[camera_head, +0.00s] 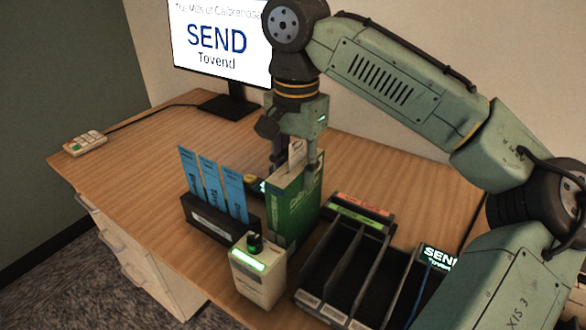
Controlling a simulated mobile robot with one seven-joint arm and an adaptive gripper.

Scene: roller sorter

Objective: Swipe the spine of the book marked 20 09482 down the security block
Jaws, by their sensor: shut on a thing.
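A green book (297,208) stands upright near the middle of the desk, with pale lettering too small to read as a number. My gripper (294,162) comes down from above and is shut on the top of this book. A pale slip (297,150) shows at the book's top between the fingers. A white box (258,282) with a lit green strip and a dark knob on top stands just in front of the book; I cannot tell if it is the security block. A small dark and yellow device (252,183) with a green light is partly hidden behind the book.
A black holder (205,219) with several blue cards (210,185) stands left of the book. A black slotted rack (345,268) is at right, beside a small "SEND Tovend" display (440,258). A monitor (218,45) stands behind. A keypad (85,143) is far left; the left desk is clear.

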